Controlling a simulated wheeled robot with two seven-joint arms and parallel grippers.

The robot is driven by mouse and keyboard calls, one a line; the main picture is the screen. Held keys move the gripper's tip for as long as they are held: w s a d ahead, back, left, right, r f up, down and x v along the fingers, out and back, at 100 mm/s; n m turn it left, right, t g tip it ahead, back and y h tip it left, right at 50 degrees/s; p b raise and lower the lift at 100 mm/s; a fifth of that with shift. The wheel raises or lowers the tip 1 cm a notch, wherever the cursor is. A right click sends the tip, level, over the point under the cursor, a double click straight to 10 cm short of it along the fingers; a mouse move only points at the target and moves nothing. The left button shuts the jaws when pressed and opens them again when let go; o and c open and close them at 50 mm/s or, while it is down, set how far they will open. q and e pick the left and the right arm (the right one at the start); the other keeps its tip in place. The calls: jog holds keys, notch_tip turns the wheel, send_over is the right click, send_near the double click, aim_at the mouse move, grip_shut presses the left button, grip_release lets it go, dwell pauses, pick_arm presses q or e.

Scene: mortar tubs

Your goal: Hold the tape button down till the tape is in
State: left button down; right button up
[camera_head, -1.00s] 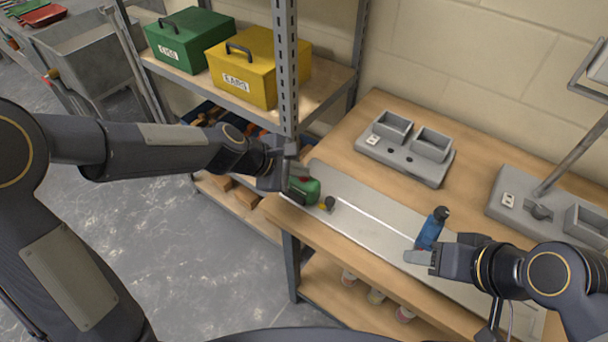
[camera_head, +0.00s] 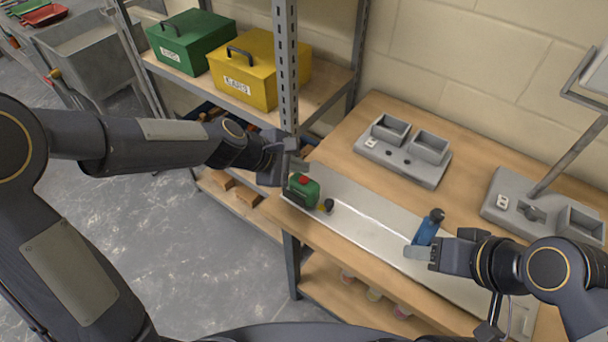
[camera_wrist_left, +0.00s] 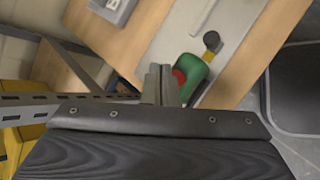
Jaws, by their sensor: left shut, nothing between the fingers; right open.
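The green tape measure (camera_head: 302,191) lies at the left end of the metal plate (camera_head: 350,208). Its red button (camera_head: 303,180) shows on top. A short yellow piece and a black knob (camera_head: 328,205) are at its right end; both also show in the left wrist view (camera_wrist_left: 211,42). A thin pale line runs along the plate; I cannot tell if it is tape. My left gripper (camera_head: 295,166) is shut and empty, just above and behind the button. In the left wrist view its fingers (camera_wrist_left: 158,84) appear close beside the button (camera_wrist_left: 179,77). My right gripper (camera_head: 420,252) is open by a blue black-topped object (camera_head: 426,230).
A shelf post (camera_head: 286,70) stands right behind my left gripper. A green box (camera_head: 190,42) and a yellow box (camera_head: 255,70) sit on the shelf. A grey twin-bin holder (camera_head: 402,155) and a grey stand (camera_head: 535,205) are on the bench.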

pick_arm(q)
notch_tip(320, 180, up, 4)
jog(key=p, duration=0.3)
jog(key=shift+f, duration=0.1)
dwell(0.3)
jog(key=s+a+r+m+y, duration=0.2)
jog(key=s+a+m, duration=0.4)
jog(key=s+a, duration=0.3)
jog(key=s+a+r+m+t+y, duration=0.1)
jog(key=s+a+r+m+y, duration=0.1)
jog(key=s+a+m, duration=0.5)
jog(key=s+a+r, duration=0.1)
jog(key=s+a, duration=0.2)
jog(key=s, duration=0.4)
jog(key=shift+s+a, duration=0.2)
jog(key=shift+a, duration=0.05)
